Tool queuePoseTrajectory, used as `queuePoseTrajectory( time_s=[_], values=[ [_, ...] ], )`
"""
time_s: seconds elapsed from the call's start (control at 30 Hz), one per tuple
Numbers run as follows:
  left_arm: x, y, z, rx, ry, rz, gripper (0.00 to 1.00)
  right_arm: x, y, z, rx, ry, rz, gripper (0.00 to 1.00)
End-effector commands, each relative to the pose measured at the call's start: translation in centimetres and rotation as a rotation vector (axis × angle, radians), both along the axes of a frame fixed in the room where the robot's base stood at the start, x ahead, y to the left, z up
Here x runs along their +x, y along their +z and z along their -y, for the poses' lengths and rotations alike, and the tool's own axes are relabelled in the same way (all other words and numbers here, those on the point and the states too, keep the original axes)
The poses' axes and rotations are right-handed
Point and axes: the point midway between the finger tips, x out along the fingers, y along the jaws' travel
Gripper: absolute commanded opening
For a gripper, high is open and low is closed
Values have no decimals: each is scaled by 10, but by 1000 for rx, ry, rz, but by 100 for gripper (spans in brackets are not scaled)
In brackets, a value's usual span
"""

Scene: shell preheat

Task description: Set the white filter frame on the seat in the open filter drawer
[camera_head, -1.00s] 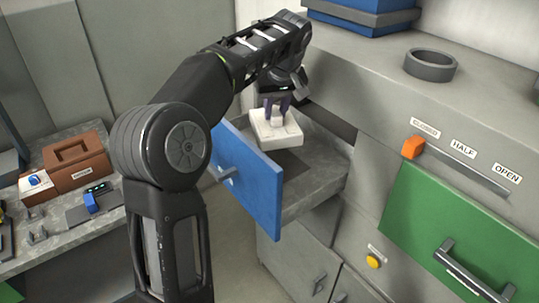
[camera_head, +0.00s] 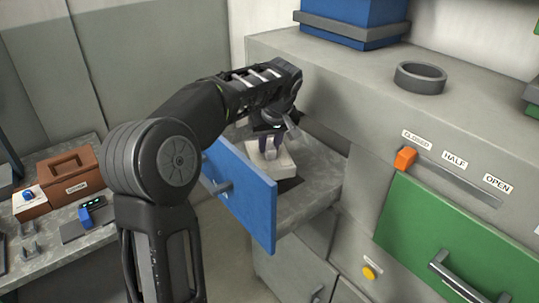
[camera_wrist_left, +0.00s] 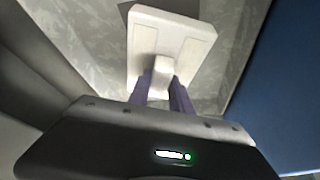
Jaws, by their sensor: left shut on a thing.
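The white filter frame (camera_head: 284,165) is a square block with a small knob on top. My left gripper (camera_head: 269,151) is shut on that knob, inside the open filter drawer (camera_head: 318,190) with the blue front (camera_head: 240,193). In the left wrist view the frame (camera_wrist_left: 190,50) lies beyond the purple fingers (camera_wrist_left: 161,88), over the drawer's grey floor. A darker patch, perhaps the seat (camera_head: 290,184), shows beside the frame; the rest is hidden. I cannot tell whether the frame touches the floor. My right gripper is not in view.
A green panel (camera_head: 450,235) with a handle and an orange slider (camera_head: 405,158) are on the cabinet at right. A dark ring (camera_head: 420,78) and a blue box (camera_head: 352,20) stand on top. A side bench (camera_head: 60,235) with a brown box (camera_head: 75,178) is at left.

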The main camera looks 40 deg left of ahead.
Motion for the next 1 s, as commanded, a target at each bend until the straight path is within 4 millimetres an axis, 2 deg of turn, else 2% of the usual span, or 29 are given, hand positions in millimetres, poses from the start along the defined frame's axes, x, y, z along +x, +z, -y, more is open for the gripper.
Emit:
queuePoseTrajectory(
  time_s=[0.17,0.43,0.83,0.87,1.0],
  values=[
    [0,-3,0,0,-1,0,0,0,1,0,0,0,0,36],
    [0,-35,0,-1,-1,-1,0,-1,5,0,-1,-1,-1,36],
    [0,-42,0,0,0,1,0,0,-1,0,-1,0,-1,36],
    [0,-40,0,-1,0,0,28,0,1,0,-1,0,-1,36],
    [0,-40,0,-1,0,-1,39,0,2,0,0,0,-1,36]
  ],
)
